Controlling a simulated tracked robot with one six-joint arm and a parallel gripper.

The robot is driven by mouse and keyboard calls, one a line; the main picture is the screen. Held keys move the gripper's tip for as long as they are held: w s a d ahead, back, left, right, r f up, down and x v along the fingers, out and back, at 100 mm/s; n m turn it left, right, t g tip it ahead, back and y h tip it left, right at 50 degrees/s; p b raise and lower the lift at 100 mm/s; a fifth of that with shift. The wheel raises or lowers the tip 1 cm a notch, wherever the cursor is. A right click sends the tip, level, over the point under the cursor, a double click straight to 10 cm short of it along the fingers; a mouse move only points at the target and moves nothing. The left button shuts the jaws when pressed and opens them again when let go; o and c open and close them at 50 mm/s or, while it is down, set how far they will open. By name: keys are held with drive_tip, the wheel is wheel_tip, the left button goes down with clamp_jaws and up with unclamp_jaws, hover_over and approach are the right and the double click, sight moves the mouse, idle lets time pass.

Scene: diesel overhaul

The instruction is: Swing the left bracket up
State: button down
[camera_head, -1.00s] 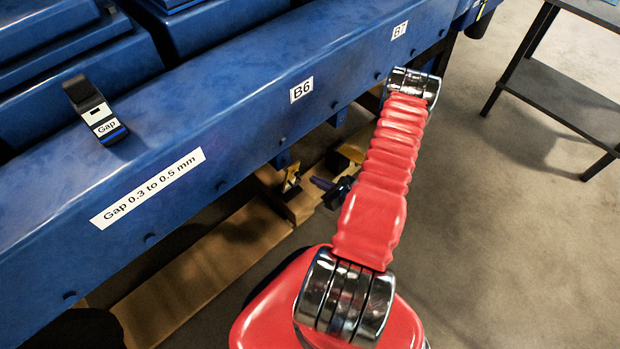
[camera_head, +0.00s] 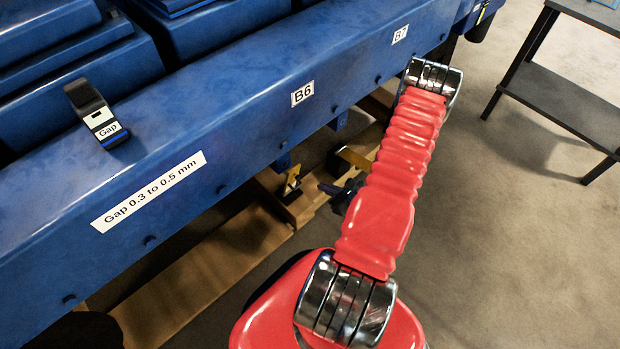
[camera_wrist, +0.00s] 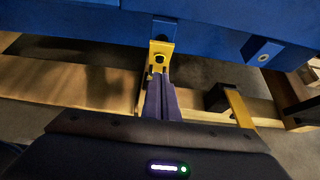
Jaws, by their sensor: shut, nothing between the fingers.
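The left yellow bracket (camera_wrist: 160,52) hangs under a blue block on the blue beam, with a dark bolt or hole in its face. It also shows in the head view (camera_head: 291,181). A second yellow bracket (camera_wrist: 238,106) lies to its right in the wrist view and shows in the head view (camera_head: 354,158). My gripper (camera_wrist: 160,80) has its purple fingers together and empty, with tips just below the left bracket's lower end; I cannot tell whether they touch it. In the head view my gripper (camera_head: 324,187) is right of the left bracket, partly hidden by my red arm.
The blue beam (camera_head: 230,125) with labels B6 and B7 runs above the brackets. A black Gap gauge (camera_head: 97,113) rests on it. Wooden timbers (camera_head: 215,262) lie below. A dark table (camera_head: 565,100) stands at right, with bare floor between.

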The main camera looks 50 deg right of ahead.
drive_tip(key=shift+f, duration=0.1)
idle(0.3)
approach(295, 171)
drive_tip(key=f+x, duration=0.1)
drive_tip(key=x, duration=0.4)
drive_tip(key=shift+w+r, duration=0.15)
drive_tip(key=shift+r, duration=0.2)
drive_tip(key=shift+w, duration=0.1)
